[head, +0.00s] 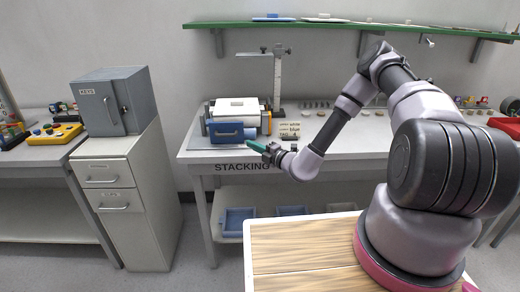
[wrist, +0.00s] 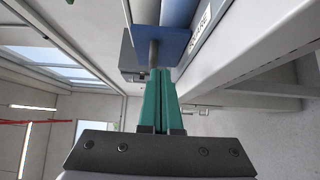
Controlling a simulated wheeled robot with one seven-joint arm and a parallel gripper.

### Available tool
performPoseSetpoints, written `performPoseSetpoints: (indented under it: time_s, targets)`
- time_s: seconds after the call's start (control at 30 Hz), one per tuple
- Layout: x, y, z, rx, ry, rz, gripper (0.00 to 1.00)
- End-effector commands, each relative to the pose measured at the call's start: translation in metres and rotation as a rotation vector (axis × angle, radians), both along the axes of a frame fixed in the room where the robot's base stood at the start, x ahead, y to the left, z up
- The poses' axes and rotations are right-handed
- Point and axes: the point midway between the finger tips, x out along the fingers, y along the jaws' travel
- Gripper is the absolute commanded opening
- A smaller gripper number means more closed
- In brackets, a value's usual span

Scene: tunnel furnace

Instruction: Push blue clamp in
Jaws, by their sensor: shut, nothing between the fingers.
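The blue clamp (head: 226,133) is a blue block at the front of the white-topped apparatus (head: 237,107) on the bench. In the wrist view a blue plate (wrist: 174,46), apparently part of the clamp, has a grey rod (wrist: 154,52) standing out from it. My gripper (head: 251,143) has green fingers, which are shut and empty. They point left, close to the clamp's right side in the head view. In the wrist view the fingertips (wrist: 160,71) overlap the rod's end and the plate's lower edge. I cannot tell whether they touch.
Several blue bins (head: 238,220) sit on the lower shelf. A grey key cabinet (head: 113,100) stands on drawers at left. A green shelf (head: 330,25) hangs above.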

Motion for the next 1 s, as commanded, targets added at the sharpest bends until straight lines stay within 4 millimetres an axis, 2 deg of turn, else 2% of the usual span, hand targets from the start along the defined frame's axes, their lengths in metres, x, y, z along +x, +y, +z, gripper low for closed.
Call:
performPoseSetpoints:
  time_s: [0.17, 0.3, 0.4, 0.57, 0.87, 1.0]
  targets:
    - [0.027, 0.027, 0.000, 0.001, -0.002, 0.002, 0.00]
    - [0.050, 0.024, 0.001, -0.002, -0.003, -0.001, 0.00]
    - [0.059, 0.023, 0.000, -0.002, -0.003, 0.000, 0.00]
    - [0.066, 0.023, 0.000, 0.000, -0.001, 0.000, 0.00]
    - [0.067, 0.023, 0.000, -0.001, -0.001, 0.000, 0.00]
    - [0.077, 0.023, 0.000, -0.002, -0.003, 0.001, 0.00]
